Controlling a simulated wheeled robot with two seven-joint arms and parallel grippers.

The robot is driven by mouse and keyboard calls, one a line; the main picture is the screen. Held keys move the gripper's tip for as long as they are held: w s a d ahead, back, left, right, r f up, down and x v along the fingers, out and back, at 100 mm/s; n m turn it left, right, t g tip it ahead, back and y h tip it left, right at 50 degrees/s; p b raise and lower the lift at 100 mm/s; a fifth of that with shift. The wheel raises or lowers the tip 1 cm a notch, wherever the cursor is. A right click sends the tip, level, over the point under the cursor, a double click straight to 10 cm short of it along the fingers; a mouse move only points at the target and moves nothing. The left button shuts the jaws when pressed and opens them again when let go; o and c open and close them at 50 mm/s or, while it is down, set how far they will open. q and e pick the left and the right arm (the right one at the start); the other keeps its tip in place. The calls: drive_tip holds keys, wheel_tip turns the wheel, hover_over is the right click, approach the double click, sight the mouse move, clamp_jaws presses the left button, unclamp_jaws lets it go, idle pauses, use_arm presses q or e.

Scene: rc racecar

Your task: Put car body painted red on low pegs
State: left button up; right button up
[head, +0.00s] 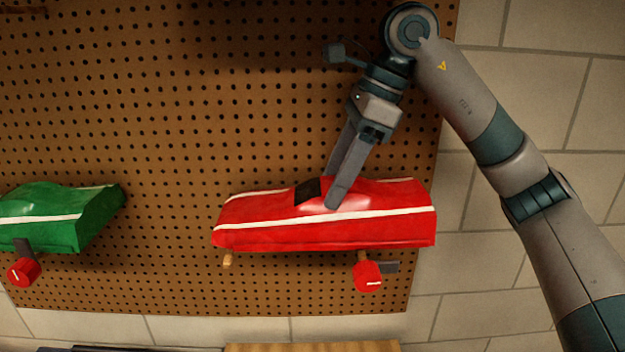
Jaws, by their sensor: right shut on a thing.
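The red car body (385,222) with a white stripe is at the pegboard, lower right of its middle. My right gripper (335,198) reaches down from above and is shut on the red car body near its dark window. Two pegs show under the body: a wooden peg (228,259) below its left end and another (362,256) below its right part. The body's lower edge is very close to both pegs; I cannot tell whether it rests on them. My left gripper is not in view.
A green car body (75,220) hangs at the left of the pegboard (180,120). A red knob-like part (24,271) is under it, and a similar red part (368,276) is under the red body. A wooden surface (312,347) shows at the bottom edge.

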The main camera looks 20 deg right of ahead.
sight(311, 188)
drive_tip(key=a, duration=0.2)
drive_tip(key=w+a+p, duration=0.1)
drive_tip(key=shift+a+r, duration=0.1)
drive_tip(key=shift+a, duration=0.25)
drive_tip(key=shift+a+f, duration=0.15)
drive_tip(key=shift+f, duration=0.25)
drive_tip(key=shift+d, duration=0.2)
drive_tip(key=shift+f+b, duration=0.15)
drive_tip(key=shift+b, duration=0.15)
drive_tip(key=o, duration=1.2)
drive_tip(key=shift+a, duration=0.1)
drive_tip(key=shift+r, duration=0.2)
